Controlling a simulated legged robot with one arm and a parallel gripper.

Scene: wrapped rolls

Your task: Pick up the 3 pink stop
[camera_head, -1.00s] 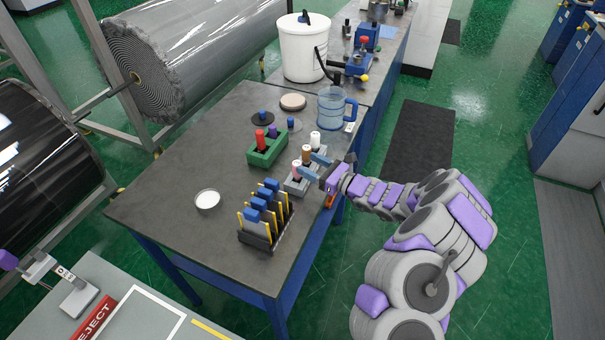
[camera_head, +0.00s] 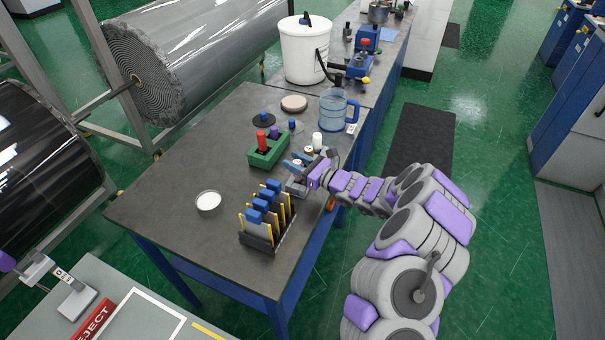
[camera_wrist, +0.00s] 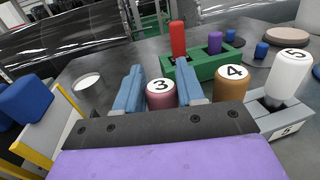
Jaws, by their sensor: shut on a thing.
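The pink stop (camera_wrist: 162,94) has a white top marked 3 and stands upright in the wrist view. It stands at the near end of a grey rack (camera_wrist: 275,120), beside the brown stop (camera_wrist: 231,83) marked 4 and the white stop (camera_wrist: 289,75) marked 5. My gripper (camera_wrist: 160,92) is shut on the pink stop, with one blue finger on each side of it. In the head view my gripper (camera_head: 298,162) is low over the rack. The pink stop's lower part is hidden by my gripper, so I cannot tell whether it is clear of its slot.
A green rack (camera_head: 270,155) with a red and a purple stop stands behind. A black rack with blue-topped pieces (camera_head: 262,236) stands nearer, and a white dish (camera_head: 208,201) lies left. A blue jug (camera_head: 333,109) stands behind.

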